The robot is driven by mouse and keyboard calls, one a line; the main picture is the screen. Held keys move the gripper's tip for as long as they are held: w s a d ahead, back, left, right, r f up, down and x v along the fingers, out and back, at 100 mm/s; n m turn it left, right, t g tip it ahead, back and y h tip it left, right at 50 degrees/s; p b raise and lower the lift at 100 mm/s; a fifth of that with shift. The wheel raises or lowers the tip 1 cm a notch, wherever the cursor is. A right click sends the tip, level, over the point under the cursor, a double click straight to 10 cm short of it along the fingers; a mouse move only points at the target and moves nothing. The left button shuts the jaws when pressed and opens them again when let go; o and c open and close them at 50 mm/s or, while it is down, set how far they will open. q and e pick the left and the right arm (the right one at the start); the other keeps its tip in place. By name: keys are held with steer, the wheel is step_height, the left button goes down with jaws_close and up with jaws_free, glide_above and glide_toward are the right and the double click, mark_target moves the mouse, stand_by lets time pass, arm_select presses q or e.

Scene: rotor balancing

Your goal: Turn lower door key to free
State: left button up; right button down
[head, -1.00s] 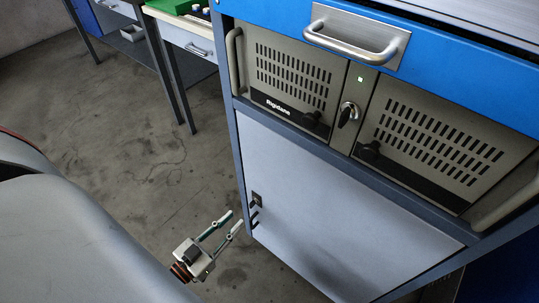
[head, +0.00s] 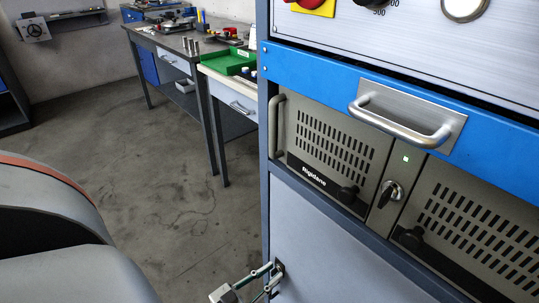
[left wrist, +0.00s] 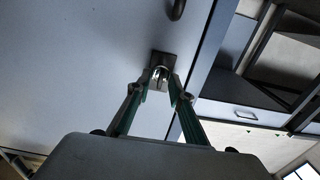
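The lower door (head: 335,255) is a grey panel and looks shut. Its key sits in a dark lock plate (head: 279,267) at the door's left edge. In the left wrist view, the small metal key (left wrist: 160,74) stands out from its dark square plate (left wrist: 163,59). My left gripper (head: 271,278) is at the lock, its fingers apart. In the left wrist view its two green-lined fingertips (left wrist: 161,82) lie on either side of the key; whether they touch it I cannot tell. My right gripper is not in view.
Above the door is a beige vented unit (head: 330,140) with a key switch (head: 390,192). A blue drawer with a metal handle (head: 405,120) juts out above that. A workbench with a green tray (head: 230,62) stands behind left. The floor (head: 170,180) between is clear.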

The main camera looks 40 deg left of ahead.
arm_select(q)
jaws_close()
